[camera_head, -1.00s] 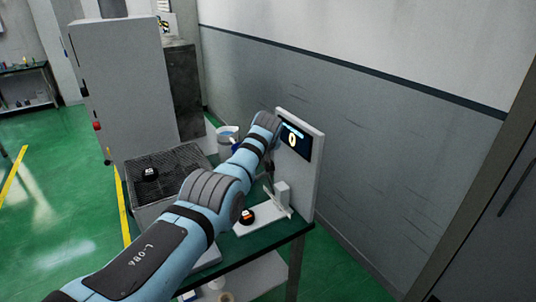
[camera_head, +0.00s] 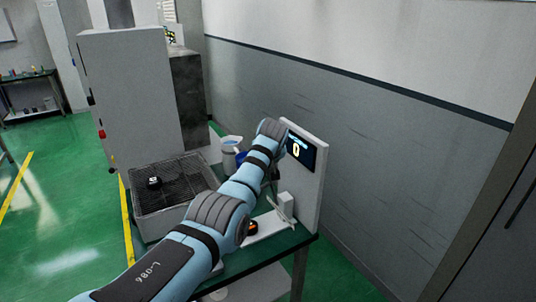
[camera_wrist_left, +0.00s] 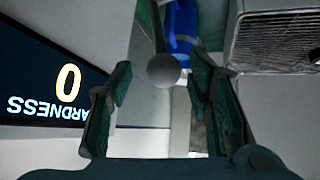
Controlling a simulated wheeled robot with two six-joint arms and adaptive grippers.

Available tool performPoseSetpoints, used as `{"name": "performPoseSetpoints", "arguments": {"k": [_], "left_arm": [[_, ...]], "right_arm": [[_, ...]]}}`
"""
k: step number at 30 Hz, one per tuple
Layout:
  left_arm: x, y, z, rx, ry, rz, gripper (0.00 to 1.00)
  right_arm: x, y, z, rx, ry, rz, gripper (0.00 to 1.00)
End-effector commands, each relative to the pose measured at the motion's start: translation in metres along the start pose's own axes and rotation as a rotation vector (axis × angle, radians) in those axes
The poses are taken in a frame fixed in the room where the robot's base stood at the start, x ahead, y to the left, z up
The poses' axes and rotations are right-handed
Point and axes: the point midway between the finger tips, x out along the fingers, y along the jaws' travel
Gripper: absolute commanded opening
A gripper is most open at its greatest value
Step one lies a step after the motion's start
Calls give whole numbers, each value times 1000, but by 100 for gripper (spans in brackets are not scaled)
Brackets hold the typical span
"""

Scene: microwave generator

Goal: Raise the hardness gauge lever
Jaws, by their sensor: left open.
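The hardness gauge (camera_head: 311,190) is a pale upright panel with a dark screen (camera_head: 300,150) on the work table. In the left wrist view its screen (camera_wrist_left: 45,85) shows HARDNESS and 0, upside down. A round grey lever knob (camera_wrist_left: 164,71) on a thin rod shows there between the fingers of my left gripper (camera_wrist_left: 160,82). The fingers are open, one on each side, with gaps to the knob. In the head view my arm largely hides the gripper and the lever. A black and red puck (camera_head: 249,228) sits at the gauge's base, partly behind my arm. My right gripper is out of view.
A pale pitcher (camera_head: 230,150) and a blue container (camera_head: 241,158) stand behind the arm. A tall grey cabinet (camera_head: 130,100) is further back. The wall is close behind the gauge.

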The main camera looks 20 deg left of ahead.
Motion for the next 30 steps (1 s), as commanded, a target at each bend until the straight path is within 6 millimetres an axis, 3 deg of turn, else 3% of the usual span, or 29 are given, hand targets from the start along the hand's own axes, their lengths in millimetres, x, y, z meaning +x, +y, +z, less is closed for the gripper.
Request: {"name": "performPoseSetpoints", "arguments": {"k": [5, 9, 13, 18, 30], "left_arm": [[-36, 0, 2, 1, 1, 5, 46], [-76, 1, 2, 1, 1, 5, 46], [-99, 0, 2, 1, 0, 4, 46], [-107, 0, 2, 2, -1, 2, 46], [-104, -1, 5, 6, -4, 2, 46]], "right_arm": [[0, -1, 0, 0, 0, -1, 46], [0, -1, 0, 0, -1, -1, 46], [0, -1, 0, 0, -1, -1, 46], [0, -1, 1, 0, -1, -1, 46], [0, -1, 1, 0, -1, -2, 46]]}}
